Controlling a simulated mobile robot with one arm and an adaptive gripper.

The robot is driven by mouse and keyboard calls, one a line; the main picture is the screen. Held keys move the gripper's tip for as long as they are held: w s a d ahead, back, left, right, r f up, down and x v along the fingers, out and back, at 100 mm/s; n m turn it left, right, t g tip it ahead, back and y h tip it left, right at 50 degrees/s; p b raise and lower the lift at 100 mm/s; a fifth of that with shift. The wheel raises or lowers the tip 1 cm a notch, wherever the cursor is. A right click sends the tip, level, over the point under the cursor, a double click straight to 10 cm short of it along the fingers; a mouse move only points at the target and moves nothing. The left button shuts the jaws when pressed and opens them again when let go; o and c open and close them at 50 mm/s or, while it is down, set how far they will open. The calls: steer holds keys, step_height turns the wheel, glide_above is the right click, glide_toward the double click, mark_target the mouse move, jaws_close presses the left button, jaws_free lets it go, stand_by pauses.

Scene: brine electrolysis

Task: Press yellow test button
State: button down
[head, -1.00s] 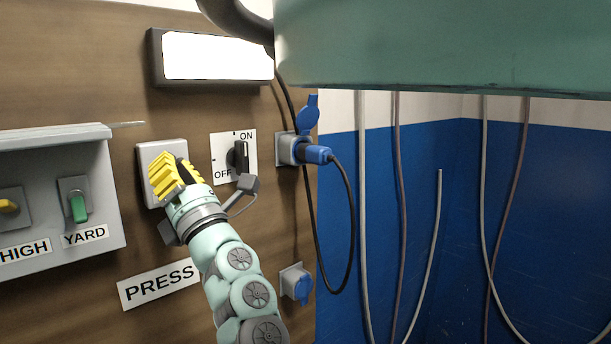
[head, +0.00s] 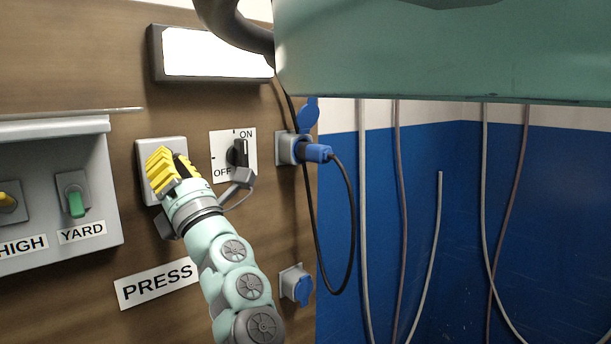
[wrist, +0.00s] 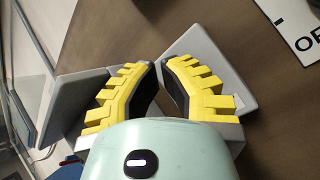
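A grey square plate (head: 147,150) is on the wooden wall above the white PRESS label (head: 157,284). My gripper (head: 168,160), with yellow ridged fingers, is right in front of this plate. The yellow button cannot be made out; the fingers cover the middle of the plate. In the wrist view my gripper (wrist: 159,64) has its two fingertips drawn together with only a slight gap, and nothing shows between them. Grey plate surface (wrist: 205,70) shows behind the fingers. Whether the fingertips touch the plate or button cannot be told.
An ON/OFF rotary switch (head: 240,153) is just right of my gripper. A grey box (head: 95,170) with HIGH and YARD switches juts out on the left. A blue socket (head: 297,285) is below.

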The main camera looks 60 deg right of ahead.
steer(key=shift+w+b, duration=0.45)
steer(key=shift+b, duration=0.05)
stand_by(0.3)
stand_by(0.4)
steer(key=shift+s+a, duration=0.15)
steer(key=shift+s, duration=0.85)
steer(key=s, duration=0.2)
steer(key=s+a, duration=0.1)
steer(key=s, duration=0.2)
steer(key=shift+b, duration=0.3)
steer(key=shift+a, duration=0.1)
stand_by(0.3)
